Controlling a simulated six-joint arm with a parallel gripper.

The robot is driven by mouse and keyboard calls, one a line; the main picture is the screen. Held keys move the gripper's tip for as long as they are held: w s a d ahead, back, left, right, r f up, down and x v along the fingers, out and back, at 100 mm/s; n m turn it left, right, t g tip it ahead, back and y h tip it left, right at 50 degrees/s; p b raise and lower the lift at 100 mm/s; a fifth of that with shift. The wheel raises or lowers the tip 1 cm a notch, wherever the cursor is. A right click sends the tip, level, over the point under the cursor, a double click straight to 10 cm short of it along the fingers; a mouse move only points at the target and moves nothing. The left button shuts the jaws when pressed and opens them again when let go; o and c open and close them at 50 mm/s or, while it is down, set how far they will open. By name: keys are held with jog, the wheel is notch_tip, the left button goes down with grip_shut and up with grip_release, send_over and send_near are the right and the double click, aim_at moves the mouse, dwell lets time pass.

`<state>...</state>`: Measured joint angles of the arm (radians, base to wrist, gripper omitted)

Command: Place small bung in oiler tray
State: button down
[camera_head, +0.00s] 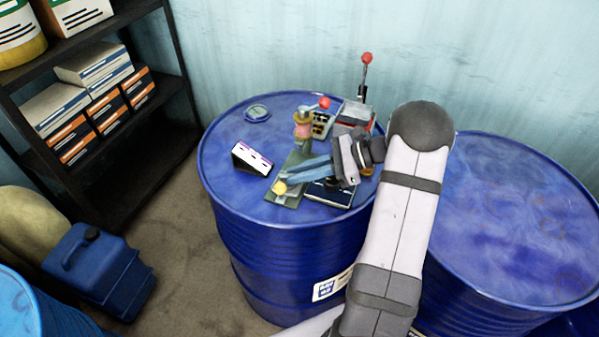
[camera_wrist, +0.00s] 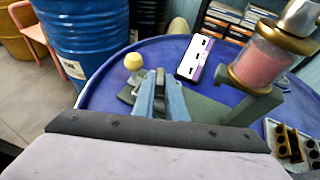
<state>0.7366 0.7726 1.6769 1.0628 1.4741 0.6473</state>
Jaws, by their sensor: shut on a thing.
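My gripper (camera_head: 287,181) reaches down to the left over the drum top, its blue fingers close together. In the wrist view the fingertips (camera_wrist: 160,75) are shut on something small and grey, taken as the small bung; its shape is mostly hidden. A yellow ball (camera_head: 280,187) sits right by the fingertips in the head view; in the wrist view this yellow ball (camera_wrist: 133,62) is just left of them. A green plate (camera_head: 292,198) lies under the fingers. I cannot tell for sure which part is the oiler tray.
A pink-glass oiler (camera_head: 303,130) with brass ends stands behind the fingers. A holed rack (camera_head: 321,124) and a red-knobbed lever (camera_head: 366,75) are behind. A white-and-purple block (camera_head: 251,159) and round cap (camera_head: 257,113) lie left. The blue drum's (camera_head: 225,165) left rim is clear.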

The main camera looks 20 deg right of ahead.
jog(key=shift+f, duration=0.1)
jog(key=c, duration=1.8)
grip_release()
jog(key=shift+o, duration=0.2)
jog(key=shift+d, duration=0.15)
jog(key=b+v, duration=0.2)
jog(key=v, duration=1)
jog(key=shift+s, duration=0.1)
jog(key=shift+a, duration=0.2)
